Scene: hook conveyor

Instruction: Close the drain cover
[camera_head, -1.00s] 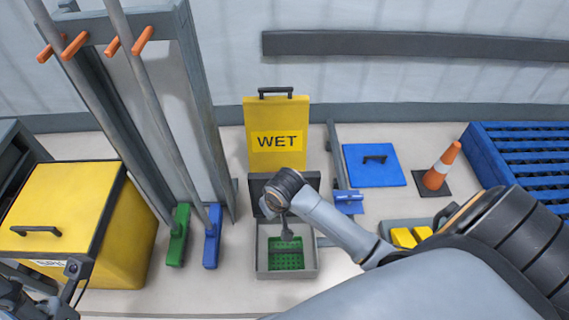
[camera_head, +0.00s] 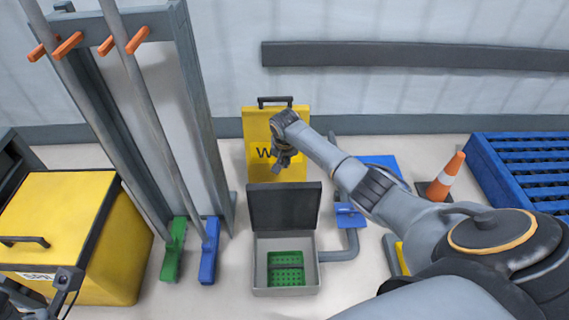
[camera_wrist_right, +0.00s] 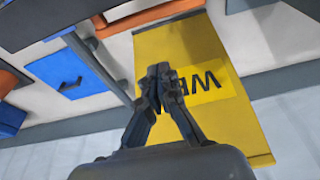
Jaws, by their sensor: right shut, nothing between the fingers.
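The drain is a grey square box (camera_head: 260,262) on the floor in the head view, with green perforated grating (camera_head: 286,276) inside. Its dark grey cover (camera_head: 285,207) stands raised, near upright, along the box's back edge, so the drain is open. My right gripper (camera_head: 281,164) is shut and empty. It appears above and behind the cover, in front of the yellow WET sign, and apart from the cover. In the right wrist view, its closed fingertips (camera_wrist_right: 163,72) show against the sign. Only a small part of my left arm shows at the lower left corner; its fingers are not visible.
The yellow WET sign (camera_head: 257,125) stands behind the drain. Green (camera_head: 174,250) and blue (camera_head: 210,250) brush heads are to its left, beside a yellow bin (camera_head: 50,215). A blue-handled pipe (camera_head: 349,215) runs along the right. A cone (camera_head: 447,177) and blue crate (camera_head: 514,160) are farther right.

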